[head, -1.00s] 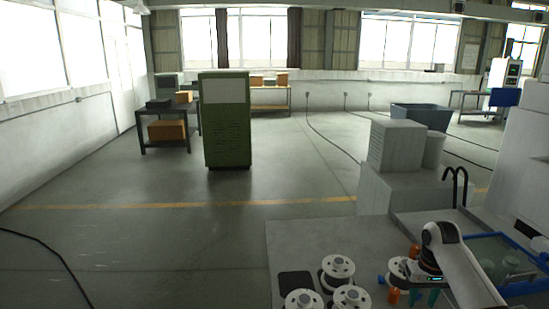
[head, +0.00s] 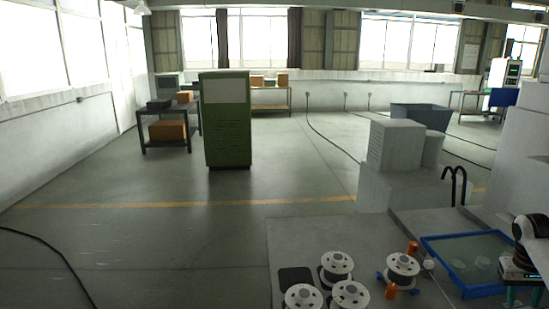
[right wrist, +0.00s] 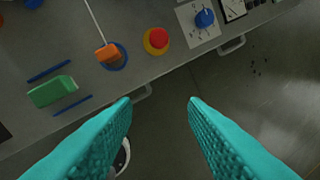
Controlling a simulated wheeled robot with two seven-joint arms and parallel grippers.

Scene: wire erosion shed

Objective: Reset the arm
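My right gripper (right wrist: 160,105) shows in the right wrist view as two teal fingers spread wide apart with nothing between them. It hangs past the edge of a grey bench (right wrist: 170,70), over the dark floor. In the head view my right arm (head: 528,240) is at the far right edge, beside a blue-framed tray (head: 432,255); the fingertips are partly cut off there. My left gripper shows in neither view.
Several white spools (head: 337,264) stand on the bench, one (head: 402,268) on a blue holder with orange parts. The right wrist view shows a red knob (right wrist: 158,39), an orange-headed tool (right wrist: 108,52) and a green block (right wrist: 52,91). A green cabinet (head: 227,125) stands beyond.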

